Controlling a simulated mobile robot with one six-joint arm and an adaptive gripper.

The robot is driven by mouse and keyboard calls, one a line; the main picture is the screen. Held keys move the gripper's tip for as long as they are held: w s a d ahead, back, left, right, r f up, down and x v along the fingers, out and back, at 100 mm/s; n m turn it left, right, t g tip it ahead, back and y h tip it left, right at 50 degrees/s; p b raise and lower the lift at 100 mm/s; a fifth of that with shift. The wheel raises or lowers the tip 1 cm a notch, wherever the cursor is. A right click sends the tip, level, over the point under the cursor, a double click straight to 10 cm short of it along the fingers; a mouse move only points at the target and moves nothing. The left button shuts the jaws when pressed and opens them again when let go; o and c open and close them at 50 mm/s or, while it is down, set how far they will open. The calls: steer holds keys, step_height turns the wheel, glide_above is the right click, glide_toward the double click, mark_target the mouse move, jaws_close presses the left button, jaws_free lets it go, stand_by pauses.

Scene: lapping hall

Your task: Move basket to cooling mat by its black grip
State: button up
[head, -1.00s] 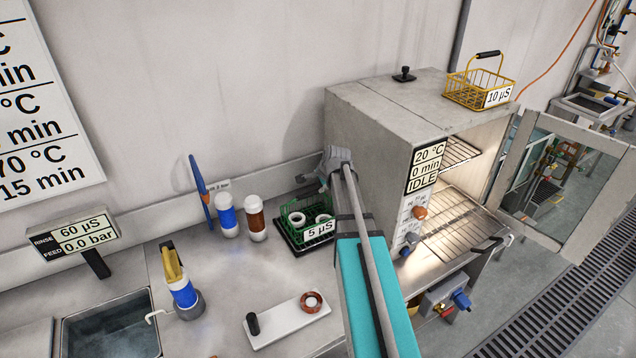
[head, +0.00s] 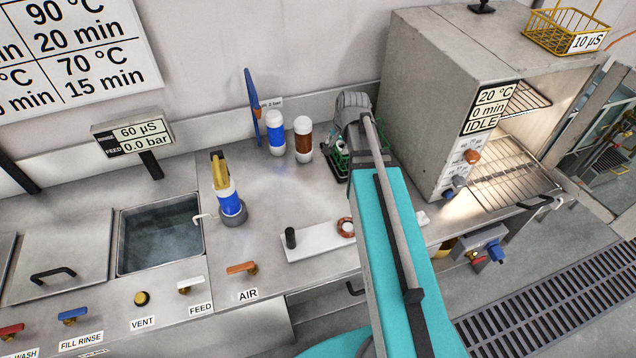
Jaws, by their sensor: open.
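A yellow wire basket (head: 566,30) labelled 10 µS stands on top of the grey oven (head: 425,80) at the upper right; the top of its handle is cut off by the frame. A green basket (head: 338,160) sits on a dark tray or mat (head: 333,173) on the counter, left of the oven. My arm hides much of both. My gripper (head: 349,128) is open, over or just in front of the green basket; its fingertips are hard to make out. I see no black grip on the green basket, and cannot tell which surface is the cooling mat.
The oven is open, its racks (head: 515,170) showing. A white board (head: 318,241) with a black knob and copper ring lies on the counter. Two bottles (head: 276,136) (head: 303,140) stand behind it. Bare counter lies between.

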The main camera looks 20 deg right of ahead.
steer(key=s+a+n+g, duration=0.3)
steer(key=s+a+n, duration=0.5)
steer(key=s, duration=0.5)
steer(key=shift+a+f+n+h, duration=0.4)
steer(key=shift+a, duration=0.65)
steer(key=shift+f, duration=0.15)
steer(key=shift+f+b, duration=0.55)
steer(key=shift+b, duration=0.1)
steer(key=shift+d, duration=0.1)
